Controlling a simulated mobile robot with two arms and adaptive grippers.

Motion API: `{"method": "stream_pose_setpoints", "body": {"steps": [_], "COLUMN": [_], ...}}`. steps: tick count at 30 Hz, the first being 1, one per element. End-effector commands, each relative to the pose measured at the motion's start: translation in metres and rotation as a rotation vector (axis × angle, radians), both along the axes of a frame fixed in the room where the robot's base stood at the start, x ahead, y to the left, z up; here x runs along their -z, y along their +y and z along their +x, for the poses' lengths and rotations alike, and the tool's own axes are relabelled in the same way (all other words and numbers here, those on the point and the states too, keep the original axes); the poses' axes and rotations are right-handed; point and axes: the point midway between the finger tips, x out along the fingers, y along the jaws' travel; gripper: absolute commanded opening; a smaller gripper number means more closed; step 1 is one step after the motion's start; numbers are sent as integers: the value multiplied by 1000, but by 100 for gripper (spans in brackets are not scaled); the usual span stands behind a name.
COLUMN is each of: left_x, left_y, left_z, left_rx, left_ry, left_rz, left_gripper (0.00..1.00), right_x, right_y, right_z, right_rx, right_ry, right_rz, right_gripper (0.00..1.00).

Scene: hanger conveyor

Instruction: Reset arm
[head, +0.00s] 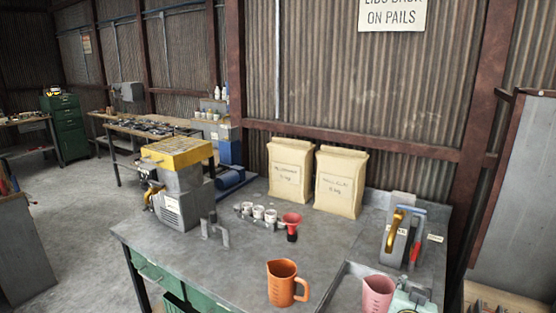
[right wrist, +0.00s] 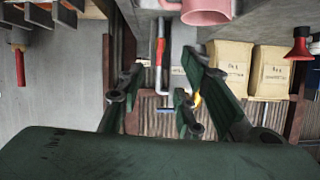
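My right gripper (right wrist: 166,70) shows in the right wrist view, its two dark green fingers spread apart with nothing between them. That view is upside down; the red-handled tool (right wrist: 160,50) and its holder appear beyond the gap between the fingers. Neither gripper shows in the head view, and my left gripper is in no view. The workbench (head: 240,260) fills the lower part of the head view.
An orange jug (head: 282,283) and a pink jug (head: 377,294) stand near the front of the bench. Two paper bags (head: 290,172) (head: 340,182) stand at the back. A red funnel (head: 291,222), small cups and a yellow-topped machine (head: 180,185) are further left. A tool holder (head: 396,245) stands right.

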Motion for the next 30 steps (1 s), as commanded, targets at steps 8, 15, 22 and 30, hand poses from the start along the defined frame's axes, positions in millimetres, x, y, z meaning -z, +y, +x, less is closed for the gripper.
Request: {"method": "stream_pose_setpoints", "body": {"steps": [8, 15, 22, 30], "left_x": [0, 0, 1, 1], "left_y": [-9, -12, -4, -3], "left_z": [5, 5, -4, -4], "left_rx": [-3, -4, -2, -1], "left_ry": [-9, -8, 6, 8], "left_rz": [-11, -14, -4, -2], "left_gripper": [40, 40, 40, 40], "right_x": [37, 77, 118, 139], "right_y": [7, 25, 60, 101], "right_z": [-43, -103, -193, -288], "right_rx": [-49, -142, -317, -530], "right_ry": [127, 295, 529, 750], "right_rz": [0, 7, 23, 49], "right_gripper": [33, 33, 33, 33]}}
